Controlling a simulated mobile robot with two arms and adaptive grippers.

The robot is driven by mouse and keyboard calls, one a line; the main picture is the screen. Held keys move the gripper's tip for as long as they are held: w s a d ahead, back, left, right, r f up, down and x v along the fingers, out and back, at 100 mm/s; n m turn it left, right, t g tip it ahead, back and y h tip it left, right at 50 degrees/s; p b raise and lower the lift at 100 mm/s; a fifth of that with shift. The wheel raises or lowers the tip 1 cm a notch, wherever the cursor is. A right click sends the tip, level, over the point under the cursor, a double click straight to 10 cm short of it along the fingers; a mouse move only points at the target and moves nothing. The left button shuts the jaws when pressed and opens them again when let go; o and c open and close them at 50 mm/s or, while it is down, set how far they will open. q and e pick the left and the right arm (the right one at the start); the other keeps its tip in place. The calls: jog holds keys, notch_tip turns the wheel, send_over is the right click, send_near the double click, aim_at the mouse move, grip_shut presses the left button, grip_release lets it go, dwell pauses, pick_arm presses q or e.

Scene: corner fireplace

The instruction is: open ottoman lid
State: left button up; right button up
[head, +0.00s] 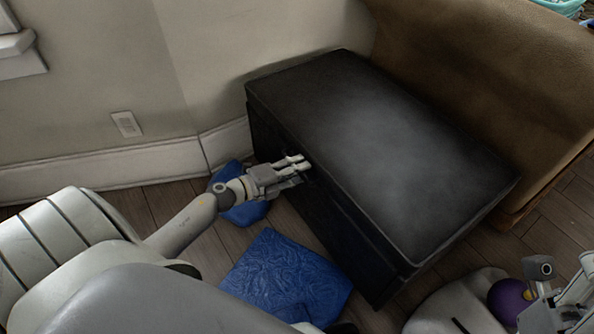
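The black ottoman (333,222) stands in the middle of the head view. Its lid (385,140) lies flat on top, closed. My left gripper (304,162) is at the ottoman's left long side, its fingertips at the seam just under the lid's edge. I cannot tell whether the fingertips touch it, or how far apart they are. My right gripper (568,300) is at the lower right corner, partly cut off by the frame, away from the ottoman; its fingers are not clear.
A brown sofa (490,75) stands close behind the ottoman on the right. Blue cloth-like pieces (285,278) lie on the wooden floor in front, one near the wall (100,75). A purple round thing (508,300) is near my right gripper. Space above the lid is clear.

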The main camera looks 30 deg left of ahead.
pick_arm(q)
jog(key=shift+w, duration=0.1)
grip_shut()
dwell(0.4)
